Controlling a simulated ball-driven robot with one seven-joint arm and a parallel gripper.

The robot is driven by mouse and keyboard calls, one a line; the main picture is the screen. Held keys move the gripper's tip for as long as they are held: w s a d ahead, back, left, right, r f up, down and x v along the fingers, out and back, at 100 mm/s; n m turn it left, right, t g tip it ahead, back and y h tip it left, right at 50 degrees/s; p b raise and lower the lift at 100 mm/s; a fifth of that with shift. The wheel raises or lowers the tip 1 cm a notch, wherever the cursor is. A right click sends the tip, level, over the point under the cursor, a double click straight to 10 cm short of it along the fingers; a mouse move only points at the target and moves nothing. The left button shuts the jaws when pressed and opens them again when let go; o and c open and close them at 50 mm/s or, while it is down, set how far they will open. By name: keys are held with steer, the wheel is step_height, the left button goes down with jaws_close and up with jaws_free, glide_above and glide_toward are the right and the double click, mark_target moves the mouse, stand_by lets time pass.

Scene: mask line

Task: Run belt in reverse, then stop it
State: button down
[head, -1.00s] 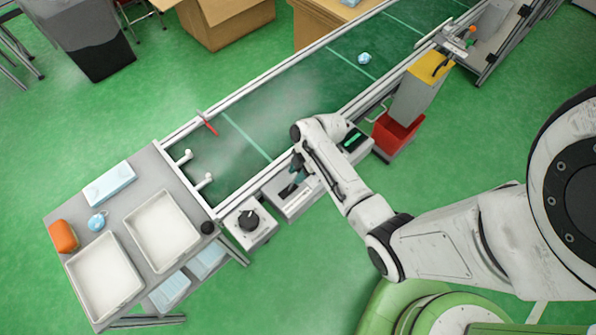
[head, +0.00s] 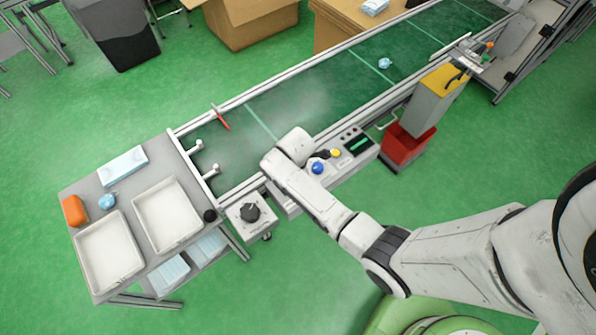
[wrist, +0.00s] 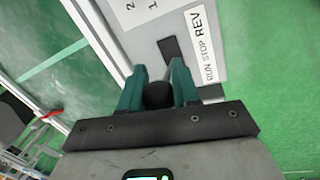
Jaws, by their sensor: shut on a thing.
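The conveyor belt (head: 320,95) is dark green with pale cross lines and runs from the grey table up to the upper right. A blue crumpled piece (head: 385,63) lies on it. A control panel with a blue button (head: 317,168), a yellow button and a lit green display sits along the belt's near side. In the wrist view, my gripper (wrist: 158,92) has its teal fingers closed around a dark round lever knob (wrist: 158,96). A slot (wrist: 170,50) and a RUN STOP REV label (wrist: 204,45) are beside it. I cannot tell the lever's exact position. In the head view my arm hides the gripper and lever.
A box with a black rotary knob (head: 250,212) stands left of my arm. The grey table (head: 150,182) holds white trays, an orange item and a pale blue box. A red bin (head: 405,147) stands right of the panel. The green floor in front is clear.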

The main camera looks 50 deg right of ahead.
steer(key=shift+w+a, duration=0.2)
steer(key=shift+a, duration=0.4)
steer(key=c, duration=0.8)
jaws_free()
steer(key=shift+d, duration=0.1)
steer(key=r, duration=0.3)
steer(key=s+r, duration=0.1)
steer(key=r, duration=0.3)
steer(key=a+r+p, duration=0.1)
steer(key=r, duration=0.2)
steer(key=shift+s+r, duration=0.25)
steer(key=shift+r, duration=0.1)
steer(key=s+a+r+m, duration=0.2)
steer(key=s+m, duration=0.2)
steer(key=s, duration=0.2)
steer(key=s+a+r+m, duration=0.2)
steer(key=s+m, duration=0.2)
steer(key=s, duration=0.2)
steer(key=s+a+r+m+y, duration=0.1)
steer(key=s+a+r+m, duration=0.1)
steer(key=s+m, duration=0.3)
steer(key=shift+s+a+g, duration=0.3)
steer(key=shift+s+a, duration=0.1)
steer(key=shift+s, duration=0.4)
